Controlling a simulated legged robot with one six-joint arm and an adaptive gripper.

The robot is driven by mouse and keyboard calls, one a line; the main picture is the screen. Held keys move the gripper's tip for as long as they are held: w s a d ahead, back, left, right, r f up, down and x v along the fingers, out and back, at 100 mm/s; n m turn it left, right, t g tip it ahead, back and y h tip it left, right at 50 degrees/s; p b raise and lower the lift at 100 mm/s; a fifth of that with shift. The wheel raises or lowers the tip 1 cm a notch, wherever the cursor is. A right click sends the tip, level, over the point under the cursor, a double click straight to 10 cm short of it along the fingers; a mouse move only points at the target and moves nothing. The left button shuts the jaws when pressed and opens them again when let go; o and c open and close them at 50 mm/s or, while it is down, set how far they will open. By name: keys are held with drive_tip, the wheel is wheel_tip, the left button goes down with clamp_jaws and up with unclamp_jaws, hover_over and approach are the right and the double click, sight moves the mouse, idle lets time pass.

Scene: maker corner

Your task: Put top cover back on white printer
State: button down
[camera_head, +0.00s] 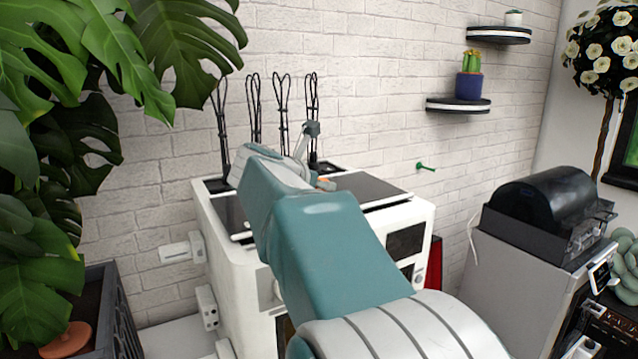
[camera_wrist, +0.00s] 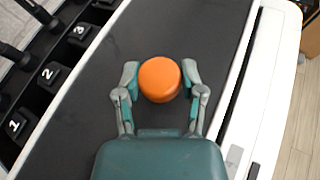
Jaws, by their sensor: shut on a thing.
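The white printer (camera_head: 408,215) stands against the brick wall. A dark flat panel, which looks like its top cover (camera_head: 368,187), lies across its top. In the wrist view the dark panel (camera_wrist: 180,35) fills the middle, with a white edge along the right. A round orange knob (camera_wrist: 160,80) shows over the panel. My gripper (camera_wrist: 160,82) is shut on this knob, with a finger on each side. In the head view my arm hides the middle of the printer top, and my gripper (camera_head: 322,182) shows only partly. I cannot tell whether the panel is fully seated.
Several black looped stands (camera_head: 283,110) rise at the printer's back edge; numbered blocks (camera_wrist: 47,75) show beside them. A large leafy plant (camera_head: 60,150) crowds the left. A black-topped machine (camera_head: 545,205) stands at the right. Wall shelves (camera_head: 458,104) hang above.

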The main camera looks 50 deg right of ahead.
drive_tip(key=shift+f, duration=0.1)
drive_tip(key=shift+c, duration=1)
unclamp_jaws()
